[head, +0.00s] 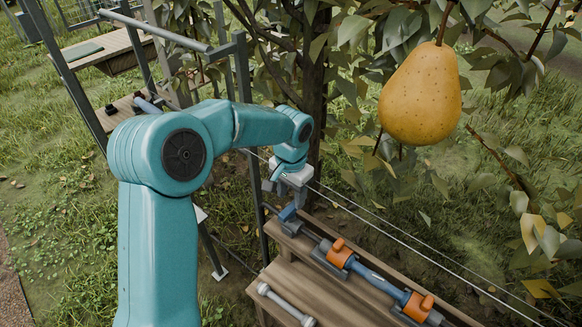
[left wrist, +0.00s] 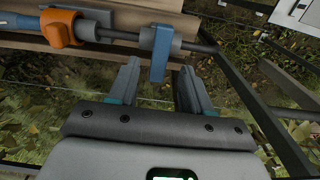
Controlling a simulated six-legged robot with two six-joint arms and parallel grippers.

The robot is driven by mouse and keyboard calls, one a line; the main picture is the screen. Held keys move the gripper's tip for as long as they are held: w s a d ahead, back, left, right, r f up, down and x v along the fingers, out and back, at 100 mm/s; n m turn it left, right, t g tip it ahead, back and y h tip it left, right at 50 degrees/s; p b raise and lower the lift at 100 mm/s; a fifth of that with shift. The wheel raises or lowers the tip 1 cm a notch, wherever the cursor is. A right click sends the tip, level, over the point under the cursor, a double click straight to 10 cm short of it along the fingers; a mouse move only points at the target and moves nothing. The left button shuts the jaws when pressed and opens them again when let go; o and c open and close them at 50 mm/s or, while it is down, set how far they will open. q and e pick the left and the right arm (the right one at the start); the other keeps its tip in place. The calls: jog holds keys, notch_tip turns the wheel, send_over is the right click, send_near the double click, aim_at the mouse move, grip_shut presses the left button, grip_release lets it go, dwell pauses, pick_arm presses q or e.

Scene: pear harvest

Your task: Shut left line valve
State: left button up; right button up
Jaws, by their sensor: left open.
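The left line valve shows as a blue lever (head: 288,214) on the grey pipe at the left end of the wooden bench. In the left wrist view the blue lever (left wrist: 160,55) stands crosswise to the dark pipe, beside a grey collar. My left gripper (head: 291,188) is just above and behind the lever in the head view. In the left wrist view my left gripper (left wrist: 160,72) is open, with the lever's free end between its two fingertips. There appears to be a gap on each side of it. My right gripper is not in view.
A blue cylinder (head: 375,278) is held by an orange clamp (head: 340,253) and another orange clamp (head: 418,304) along the bench (head: 283,276). A grey-white rod (head: 285,303) lies on the lower shelf. Wires run behind. A large yellow pear (head: 422,98) hangs at upper right; dark metal posts stand left.

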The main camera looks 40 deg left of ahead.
aim_at(291, 208)
pick_arm(q)
notch_tip(291, 208, up, 13)
jog(key=p, duration=0.1)
jog(key=shift+f, duration=0.2)
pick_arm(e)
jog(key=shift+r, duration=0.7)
pick_arm(q)
jog(key=shift+s+f, duration=0.1)
